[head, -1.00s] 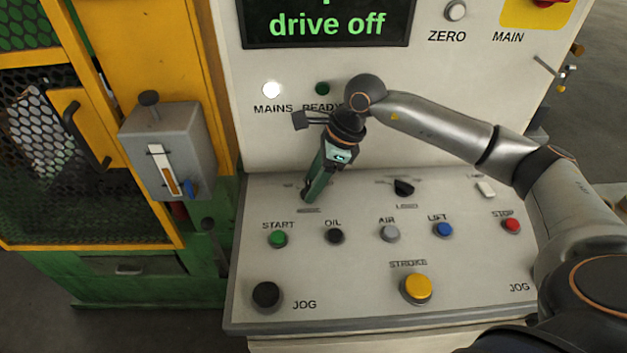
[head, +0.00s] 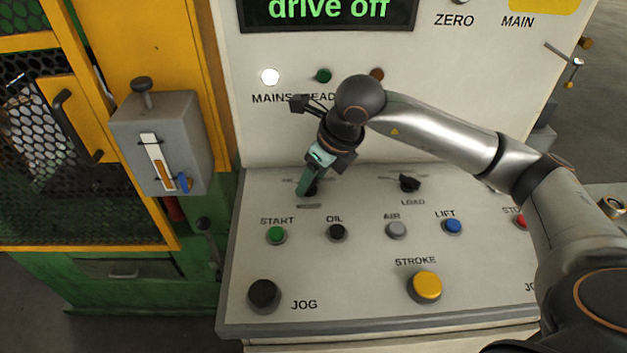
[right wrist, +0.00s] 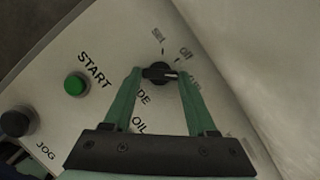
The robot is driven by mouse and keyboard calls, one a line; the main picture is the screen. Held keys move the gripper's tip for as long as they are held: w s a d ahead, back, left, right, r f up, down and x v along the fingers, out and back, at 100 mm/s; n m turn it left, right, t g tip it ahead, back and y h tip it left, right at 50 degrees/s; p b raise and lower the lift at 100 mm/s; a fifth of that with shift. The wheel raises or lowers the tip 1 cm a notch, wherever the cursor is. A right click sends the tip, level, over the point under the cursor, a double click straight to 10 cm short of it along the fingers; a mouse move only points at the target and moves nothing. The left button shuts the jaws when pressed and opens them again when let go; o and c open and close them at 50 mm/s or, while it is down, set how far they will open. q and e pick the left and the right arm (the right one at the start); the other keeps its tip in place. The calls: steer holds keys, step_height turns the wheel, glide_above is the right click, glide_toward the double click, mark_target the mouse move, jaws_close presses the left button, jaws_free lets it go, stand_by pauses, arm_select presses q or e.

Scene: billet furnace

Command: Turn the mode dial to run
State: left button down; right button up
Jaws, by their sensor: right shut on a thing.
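The mode dial is a small black knob (right wrist: 158,72) on the sloping panel, close up in the right wrist view. A pale mark on it points right in that view, below the "Off" label and towards a label half hidden by a finger. In the head view the dial (head: 312,188) is mostly hidden behind the fingers. My right gripper (head: 306,190) reaches down to it, and its green fingers (right wrist: 160,74) stand on either side of the knob, shut on it. My left gripper is not in view.
The panel (head: 350,300) also bears the load dial (head: 410,184), the start button (head: 276,235), the oil button (head: 337,232) and the yellow stroke button (head: 425,287). The screen (head: 330,12) reads "drive off". A grey lever box (head: 150,140) stands at left.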

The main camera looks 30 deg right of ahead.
steer(key=shift+m, duration=0.4)
steer(key=o, duration=1.4)
steer(key=shift+c, duration=0.2)
steer(key=v, duration=1.2)
steer(key=shift+s+a+r, duration=0.15)
steer(key=shift+r, duration=0.1)
